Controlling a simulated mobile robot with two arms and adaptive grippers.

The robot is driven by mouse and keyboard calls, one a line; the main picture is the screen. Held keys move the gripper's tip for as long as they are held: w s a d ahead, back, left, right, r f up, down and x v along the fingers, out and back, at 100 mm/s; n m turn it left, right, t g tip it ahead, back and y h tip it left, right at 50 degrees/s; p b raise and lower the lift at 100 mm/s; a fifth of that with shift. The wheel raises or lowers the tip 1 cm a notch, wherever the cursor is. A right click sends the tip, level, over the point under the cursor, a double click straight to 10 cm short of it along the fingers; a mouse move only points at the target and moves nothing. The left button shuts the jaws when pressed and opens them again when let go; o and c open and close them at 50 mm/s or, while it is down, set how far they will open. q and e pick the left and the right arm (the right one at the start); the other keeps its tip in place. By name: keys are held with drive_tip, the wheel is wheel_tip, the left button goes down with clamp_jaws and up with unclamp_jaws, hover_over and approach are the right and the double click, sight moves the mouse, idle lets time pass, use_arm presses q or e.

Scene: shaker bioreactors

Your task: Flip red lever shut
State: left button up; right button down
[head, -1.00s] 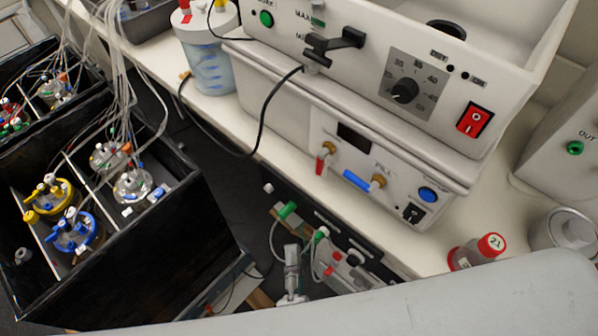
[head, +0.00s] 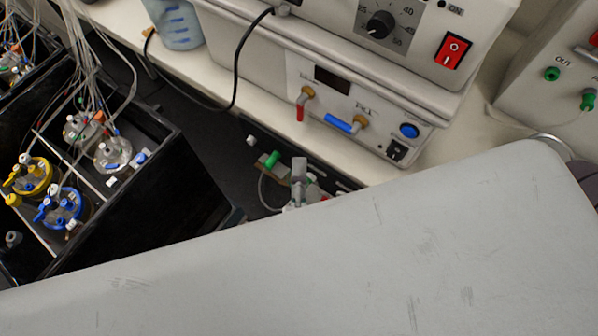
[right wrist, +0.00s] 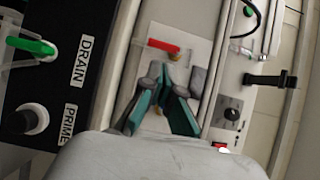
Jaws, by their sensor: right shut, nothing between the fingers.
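The red lever (head: 300,111) hangs down from a brass fitting on the front of the lower white unit in the head view. A blue lever (head: 340,124) on another brass fitting beside it lies along the panel. In the right wrist view the red lever (right wrist: 163,45) points left from its fitting, just beyond the fingertips. My right gripper (right wrist: 168,82) is shut and empty, its teal-padded fingers in front of the panel, apparently apart from the lever; the depth gap is unclear. The fingers hide part of the panel. My left gripper is not in view.
A black box (head: 150,165) with vessels and tubing stands at left in the head view. A black cable (head: 237,65) hangs beside the white unit.

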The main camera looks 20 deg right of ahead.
sight(300, 116)
drive_tip(key=p+x, duration=0.2)
drive_tip(key=x, duration=0.6)
drive_tip(key=shift+w+r, duration=0.1)
drive_tip(key=shift+w+d+p, duration=0.2)
drive_tip(key=shift+w+p, duration=0.1)
drive_tip(key=shift+w, duration=0.3)
